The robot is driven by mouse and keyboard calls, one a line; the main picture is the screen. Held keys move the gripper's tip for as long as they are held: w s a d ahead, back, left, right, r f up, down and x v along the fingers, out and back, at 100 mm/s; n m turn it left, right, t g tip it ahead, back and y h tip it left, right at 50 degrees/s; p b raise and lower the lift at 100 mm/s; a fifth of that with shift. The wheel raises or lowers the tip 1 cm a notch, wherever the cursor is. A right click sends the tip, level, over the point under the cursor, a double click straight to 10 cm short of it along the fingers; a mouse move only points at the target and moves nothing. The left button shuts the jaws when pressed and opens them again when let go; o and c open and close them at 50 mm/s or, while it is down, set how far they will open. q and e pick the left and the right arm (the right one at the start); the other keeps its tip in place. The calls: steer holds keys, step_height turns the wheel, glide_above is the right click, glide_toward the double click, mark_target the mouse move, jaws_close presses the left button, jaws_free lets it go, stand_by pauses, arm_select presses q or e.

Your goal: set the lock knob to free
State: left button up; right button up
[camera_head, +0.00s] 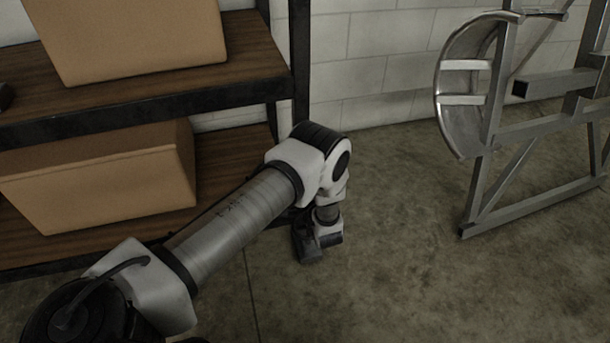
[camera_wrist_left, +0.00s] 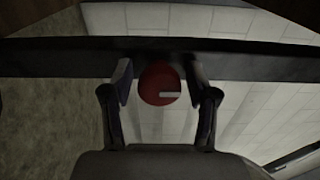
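The lock knob (camera_wrist_left: 154,83) is a round red disc with a pale pointer line running from near its middle toward the right in the left wrist view. It sits at a dark bar (camera_wrist_left: 60,58) that crosses the picture. My left gripper (camera_wrist_left: 160,80) is open, with one finger on each side of the knob and a visible gap at both sides. In the head view my left gripper (camera_head: 308,247) is small and dark beside the shelf upright. The knob is hidden in the head view. My right gripper is not in view.
A shelf with wooden boards (camera_head: 150,83) and dark metal edges holds cardboard boxes (camera_head: 125,40) at the left. A metal trailer frame (camera_head: 475,185) with a fender (camera_head: 450,110) stands at the right. The concrete floor (camera_head: 410,250) between them is clear.

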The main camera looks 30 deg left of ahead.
arm_select(q)
steer(key=v, duration=1.2)
steer(key=shift+s, duration=0.1)
